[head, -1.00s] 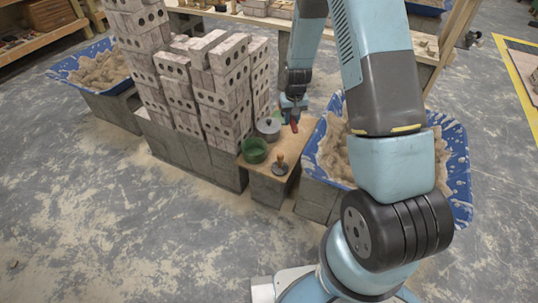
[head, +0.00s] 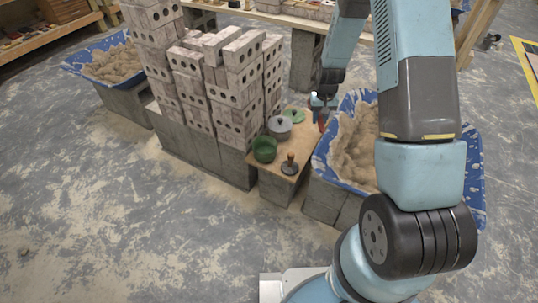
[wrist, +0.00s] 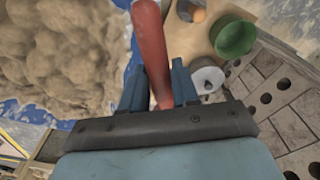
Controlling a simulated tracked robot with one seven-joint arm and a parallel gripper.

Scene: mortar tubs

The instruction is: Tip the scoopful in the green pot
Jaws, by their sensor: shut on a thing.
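In the wrist view my gripper (wrist: 157,88) is shut on a red handle (wrist: 150,45), taken as the scoop's. The scoop's bowl and any load are not visible. The blue tub (head: 325,153) holds heaped sand (head: 352,150).
Another blue tub (head: 85,72) stands far left.

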